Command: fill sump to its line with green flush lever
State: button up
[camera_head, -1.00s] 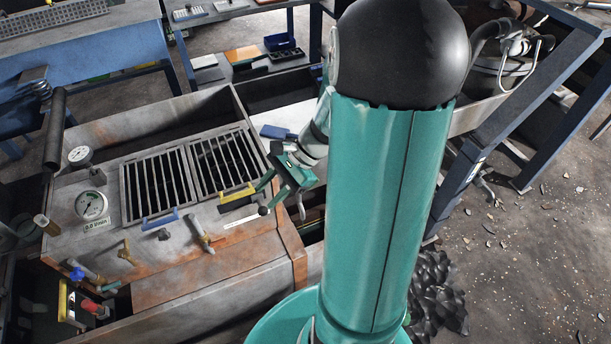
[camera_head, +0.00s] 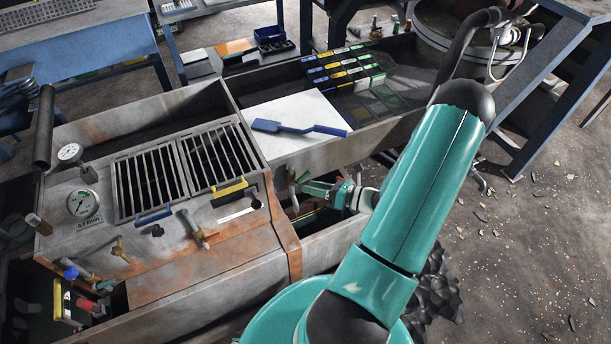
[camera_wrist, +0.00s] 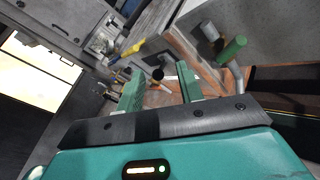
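The lever with a green grip (camera_wrist: 232,50) stands on a bent grey rod in the wrist view, right of my gripper (camera_wrist: 160,84). My gripper's two teal fingers are apart with nothing between them. The green grip is outside the gap, and I see no contact. In the head view my gripper (camera_head: 312,190) is low beside the right end of the rusty metal box (camera_head: 200,270), partly hidden by its own links. A small green part (camera_head: 303,177) there may be the lever's grip. I cannot make out the sump's line or any water level.
A blue paddle (camera_head: 300,128) lies on a white board behind my gripper. Dark lumps (camera_head: 435,295) lie on the floor at right, near my base.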

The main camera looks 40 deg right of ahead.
aim_at(305, 176)
jog(key=s+d+f+m+t+h, duration=0.3)
jog(key=s+d+f+m+h, duration=0.15)
jog(key=f+m+h, duration=0.35)
jog(key=shift+m+y, duration=0.4)
jog(key=shift+y, duration=0.1)
jog(key=w, duration=1.4)
jog(key=shift+d+r, duration=0.15)
jog(key=shift+r, duration=0.1)
grip_shut()
